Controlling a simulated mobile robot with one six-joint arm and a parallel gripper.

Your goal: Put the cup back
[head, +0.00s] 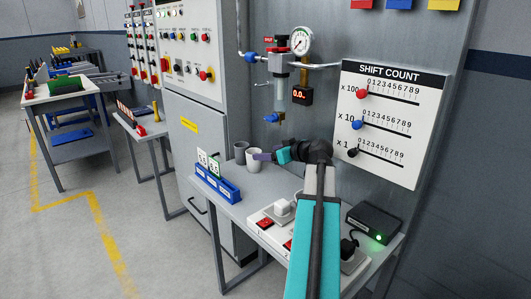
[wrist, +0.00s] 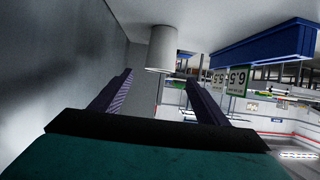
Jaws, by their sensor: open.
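Two grey cups stand upright on the grey shelf against the wall: a nearer lighter cup (head: 252,163) and another cup (head: 240,151) just behind it to the left. My gripper (head: 260,156) is at the nearer cup's right side, its purple fingers partly overlapping the cup in the head view. In the wrist view, which looks upside down, my gripper (wrist: 158,76) is open with nothing between its fingers. A pale grey cup (wrist: 162,47) shows just beyond the fingertips, roughly centred between them. I cannot tell whether a finger touches it.
A blue holder (head: 217,184) with number cards stands left of the cups. A gauge and filter unit (head: 281,92) hangs on the wall above.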

